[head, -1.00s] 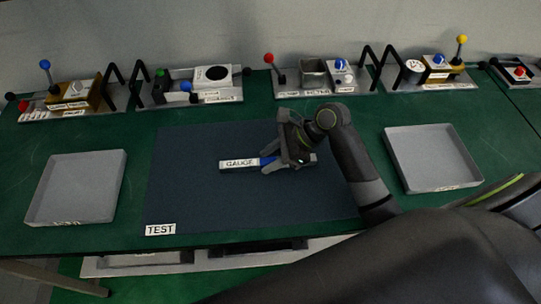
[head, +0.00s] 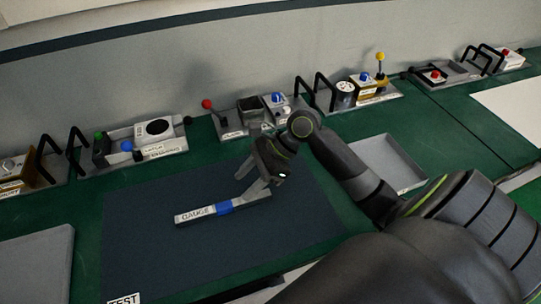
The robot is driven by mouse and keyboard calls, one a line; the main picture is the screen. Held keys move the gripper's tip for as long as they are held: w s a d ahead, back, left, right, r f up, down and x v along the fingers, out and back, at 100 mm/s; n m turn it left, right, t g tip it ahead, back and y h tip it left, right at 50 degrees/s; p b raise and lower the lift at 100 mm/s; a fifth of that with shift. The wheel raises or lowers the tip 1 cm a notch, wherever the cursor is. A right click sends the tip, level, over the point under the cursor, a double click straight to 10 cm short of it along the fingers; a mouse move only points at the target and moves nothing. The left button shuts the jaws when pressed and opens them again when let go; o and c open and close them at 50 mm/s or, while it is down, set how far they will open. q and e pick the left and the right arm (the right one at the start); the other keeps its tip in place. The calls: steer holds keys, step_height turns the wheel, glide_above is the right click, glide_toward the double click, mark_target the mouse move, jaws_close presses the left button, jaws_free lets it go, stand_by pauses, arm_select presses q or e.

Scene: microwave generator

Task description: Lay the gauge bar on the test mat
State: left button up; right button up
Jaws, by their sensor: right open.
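The gauge bar (head: 198,215), a pale bar with a blue band and a "GAUGE" label, lies flat on the dark blue test mat (head: 150,259). The mat carries a "TEST" label at its lower left corner. My right gripper (head: 256,182) is open and empty, just above and behind the right part of the bar. Its fingers point left and down, and one fingertip overlaps the bar in the picture; I cannot tell whether it touches. My left gripper is not in view.
Grey trays stand left (head: 38,262) and right (head: 408,172) of the mat on the green table (head: 462,122). Along the back wall stand several panels with knobs, levers and black handles, including a red-knobbed lever (head: 207,104). The left and front of the mat are clear.

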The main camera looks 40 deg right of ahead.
steer(key=v, duration=0.8)
steer(key=shift+d+r, duration=0.2)
steer(key=shift+d, duration=0.05)
steer(key=shift+s, duration=0.1)
